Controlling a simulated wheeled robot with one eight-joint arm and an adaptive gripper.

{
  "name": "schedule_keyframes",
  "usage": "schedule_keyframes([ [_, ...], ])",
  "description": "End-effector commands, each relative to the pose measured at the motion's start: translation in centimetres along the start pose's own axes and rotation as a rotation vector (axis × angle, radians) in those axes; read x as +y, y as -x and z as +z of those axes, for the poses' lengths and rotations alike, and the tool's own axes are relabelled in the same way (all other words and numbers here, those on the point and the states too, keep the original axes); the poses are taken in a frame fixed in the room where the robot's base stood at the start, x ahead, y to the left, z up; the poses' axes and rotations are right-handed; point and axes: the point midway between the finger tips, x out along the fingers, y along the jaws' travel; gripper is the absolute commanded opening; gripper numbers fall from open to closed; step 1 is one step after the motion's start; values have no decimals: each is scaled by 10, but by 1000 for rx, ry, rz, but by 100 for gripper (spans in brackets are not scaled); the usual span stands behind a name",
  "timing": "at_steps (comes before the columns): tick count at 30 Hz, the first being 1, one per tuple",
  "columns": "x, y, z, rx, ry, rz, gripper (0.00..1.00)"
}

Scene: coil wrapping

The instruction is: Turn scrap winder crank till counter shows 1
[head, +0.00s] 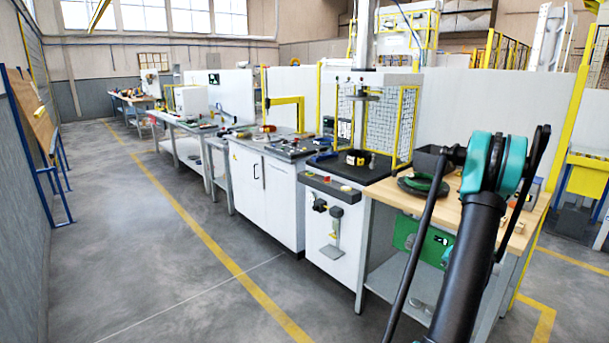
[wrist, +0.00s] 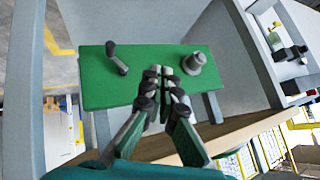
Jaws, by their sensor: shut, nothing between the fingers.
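A green panel (wrist: 150,92) fills the middle of the wrist view. It also shows in the head view (head: 432,247), under the wooden bench and partly behind my arm. A dark grey crank-like handle (wrist: 118,60) stands out from the panel's left part. A grey stepped cylinder (wrist: 195,63) stands out from its right part. My gripper (wrist: 158,72) is shut and empty in front of the panel, between these two parts and apart from the crank. Whether its tips touch the panel is unclear. I cannot make out a counter reading. The head view does not show my gripper clearly.
The wooden bench top (head: 385,192) lies above the panel and carries a green coil (head: 424,185). A white cabinet (head: 330,225) stands to its left. The grey floor (head: 200,280) is open in front, with yellow lines.

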Motion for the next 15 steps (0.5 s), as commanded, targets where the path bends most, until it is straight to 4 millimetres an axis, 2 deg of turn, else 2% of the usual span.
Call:
schedule_keyframes([
  [1,-22,16,9,-24,31,-8,0],
  [6,-75,68,43,-97,133,-19,0],
  [12,-122,132,93,-179,253,-31,0],
  [15,-138,164,120,-217,313,-36,0],
])
